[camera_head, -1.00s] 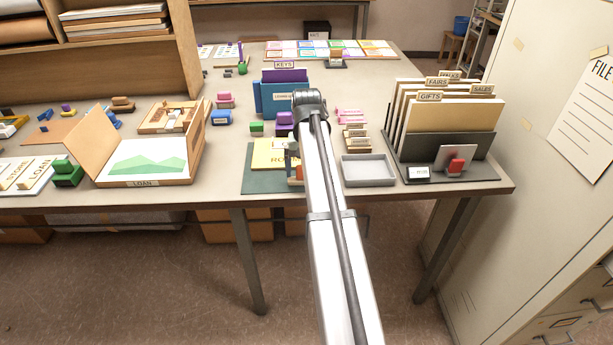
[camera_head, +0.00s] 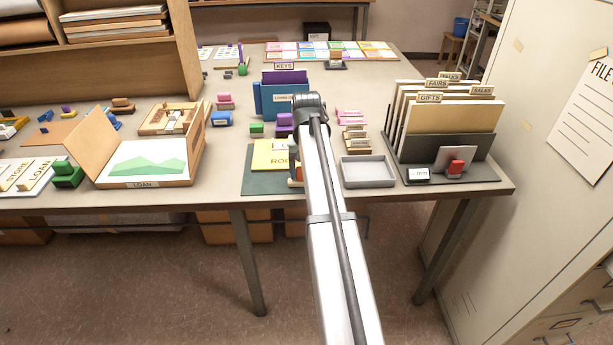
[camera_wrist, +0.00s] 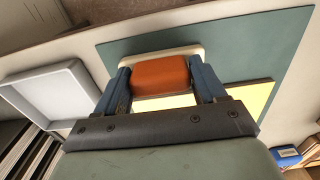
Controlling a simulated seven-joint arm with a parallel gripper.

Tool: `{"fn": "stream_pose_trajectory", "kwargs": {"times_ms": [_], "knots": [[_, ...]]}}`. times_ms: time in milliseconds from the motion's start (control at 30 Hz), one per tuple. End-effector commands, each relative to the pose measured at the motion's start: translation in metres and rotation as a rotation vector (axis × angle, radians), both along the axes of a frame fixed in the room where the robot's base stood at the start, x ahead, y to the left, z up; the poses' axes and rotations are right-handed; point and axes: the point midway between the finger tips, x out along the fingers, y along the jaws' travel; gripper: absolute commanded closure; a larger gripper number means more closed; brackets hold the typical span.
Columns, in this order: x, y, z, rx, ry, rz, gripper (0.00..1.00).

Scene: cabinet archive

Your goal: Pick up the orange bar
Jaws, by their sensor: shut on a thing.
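The orange bar (camera_wrist: 160,76) sits between the two blue fingers of my gripper (camera_wrist: 164,84) in the wrist view, and the fingers are shut on it. A cream-coloured strip (camera_wrist: 150,54) runs along the bar's far side. In the head view only a small piece of the orange bar (camera_head: 299,172) shows beside my arm, over the front of the dark green mat (camera_head: 262,184). My arm hides most of the gripper there. I cannot tell whether the bar touches the surface beneath it.
A yellow card (camera_head: 268,152) lies on the mat. An empty grey tray (camera_head: 368,172) stands just right of my arm, and a file rack (camera_head: 440,146) is further right. Blue folders (camera_head: 277,100) stand behind the mat.

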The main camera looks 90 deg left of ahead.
Motion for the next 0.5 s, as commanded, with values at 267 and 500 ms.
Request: {"fn": "stream_pose_trajectory", "kwargs": {"times_ms": [267, 500], "knots": [[0.0, 0.001, 0.015, 0.001, 0.0, 0.0, 0.63], [0.0, 0.001, 0.057, 0.002, 0.0, -0.001, 0.63]]}}
